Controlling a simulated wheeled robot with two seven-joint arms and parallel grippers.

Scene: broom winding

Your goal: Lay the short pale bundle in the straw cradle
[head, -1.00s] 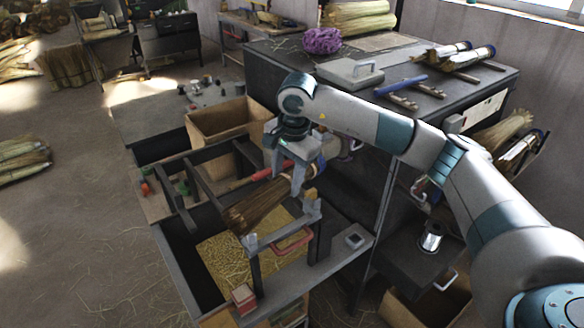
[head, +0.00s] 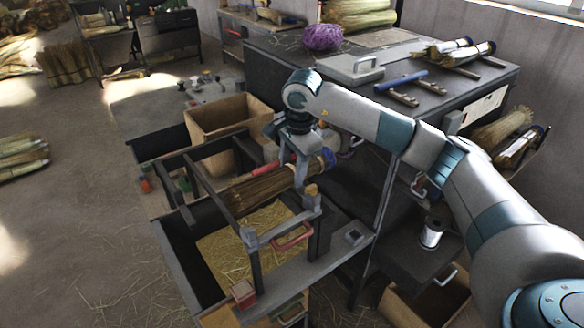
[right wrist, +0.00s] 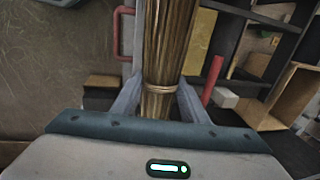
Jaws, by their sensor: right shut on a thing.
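My right gripper (head: 299,176) is shut on a brown straw bundle (head: 262,188) with a blue band at its right end. The bundle lies nearly level across the picture, over the dark frame above an open box with a straw bed (head: 238,242). I cannot tell whether it touches the frame's bars. In the right wrist view the bundle (right wrist: 165,50) runs away from between the fingers, with a tie around it near them. It looks brown rather than pale. The straw bed, apparently the cradle, is partly hidden under the frame and bundle. My left gripper is not in view.
A cardboard box (head: 228,118) stands behind the frame. A dark cabinet (head: 290,75) at the back carries short bundles (head: 455,50), a purple ball (head: 323,37) and blue-handled tools (head: 402,82). A white spool (head: 431,234) stands at right.

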